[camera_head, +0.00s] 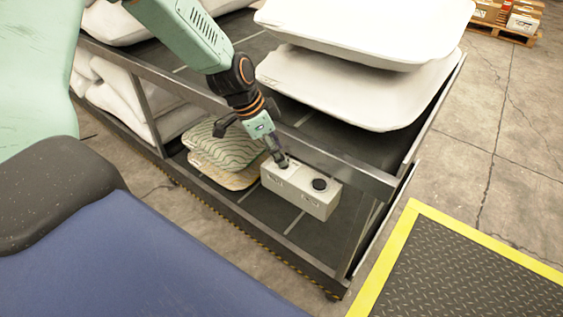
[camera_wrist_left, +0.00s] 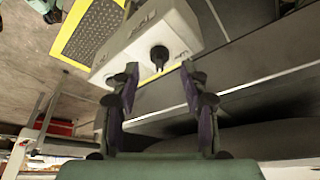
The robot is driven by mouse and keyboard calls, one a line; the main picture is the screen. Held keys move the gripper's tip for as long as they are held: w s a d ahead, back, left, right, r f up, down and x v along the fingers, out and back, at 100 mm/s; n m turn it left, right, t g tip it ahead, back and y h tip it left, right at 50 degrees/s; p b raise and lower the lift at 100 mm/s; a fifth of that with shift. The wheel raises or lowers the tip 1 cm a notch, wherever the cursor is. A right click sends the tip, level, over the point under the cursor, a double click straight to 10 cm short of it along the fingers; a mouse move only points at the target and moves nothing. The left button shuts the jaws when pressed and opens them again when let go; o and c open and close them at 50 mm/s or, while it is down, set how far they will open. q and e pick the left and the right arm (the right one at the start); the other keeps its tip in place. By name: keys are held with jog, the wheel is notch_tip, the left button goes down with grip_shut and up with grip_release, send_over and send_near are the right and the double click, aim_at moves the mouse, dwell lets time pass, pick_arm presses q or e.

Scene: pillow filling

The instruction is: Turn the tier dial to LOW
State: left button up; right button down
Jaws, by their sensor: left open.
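A pale grey box (camera_head: 300,193) with dark round dials on its top stands on the lower shelf of the rack. One dial (camera_head: 320,184) shows clearly toward the box's right end. Another dark knob (camera_head: 283,164) at the left end is partly hidden by my left gripper (camera_head: 277,155), which reaches down over it. In the left wrist view, my left gripper (camera_wrist_left: 160,75) is open, with a dark dial (camera_wrist_left: 159,54) on the box (camera_wrist_left: 150,30) ahead between its fingertips. Contact cannot be told. Lettering on the box is too small to read. My right gripper is out of view.
Patterned cushions (camera_head: 225,146) lie left of the box on the lower shelf. White pillows (camera_head: 365,88) are stacked on the upper shelf. A yellow-edged black mat (camera_head: 470,265) lies on the floor at right.

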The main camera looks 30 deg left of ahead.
pick_arm(q)
jog(key=shift+b+x, duration=0.8)
jog(key=shift+x, duration=0.6)
jog(key=shift+r, duration=0.1)
grip_shut()
